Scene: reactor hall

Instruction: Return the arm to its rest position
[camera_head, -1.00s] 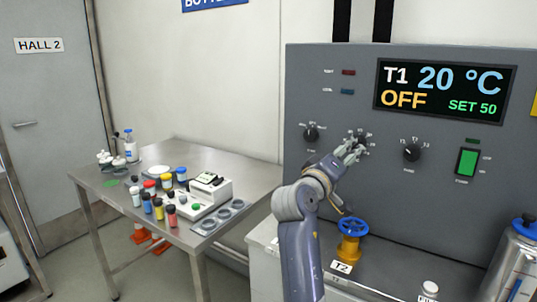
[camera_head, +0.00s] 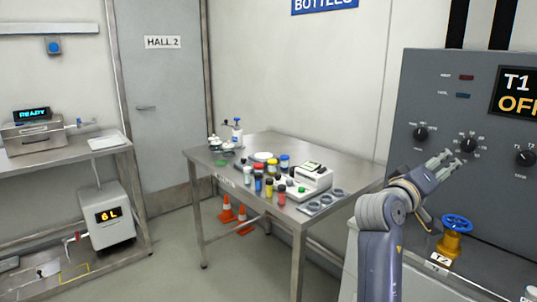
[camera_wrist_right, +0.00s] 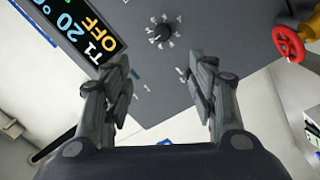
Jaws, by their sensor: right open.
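My right arm rises from the bottom right of the head view. Its gripper (camera_head: 447,163) is open and empty, in front of the grey control panel (camera_head: 425,95). In the right wrist view the two fingers of the gripper (camera_wrist_right: 160,95) stand wide apart with nothing between them. Beyond them is the panel face (camera_wrist_right: 165,75) with a black knob (camera_wrist_right: 162,32), apart from the fingers. In the head view a black knob (camera_head: 468,145) is just past the fingertips. My left gripper is in neither view.
A steel table (camera_head: 265,142) with several bottles, jars and a white device stands left of my arm. A blue valve wheel (camera_head: 457,222) on a yellow body is close right of my forearm. Orange cones (camera_head: 227,208) stand under the table. The floor at centre left is clear.

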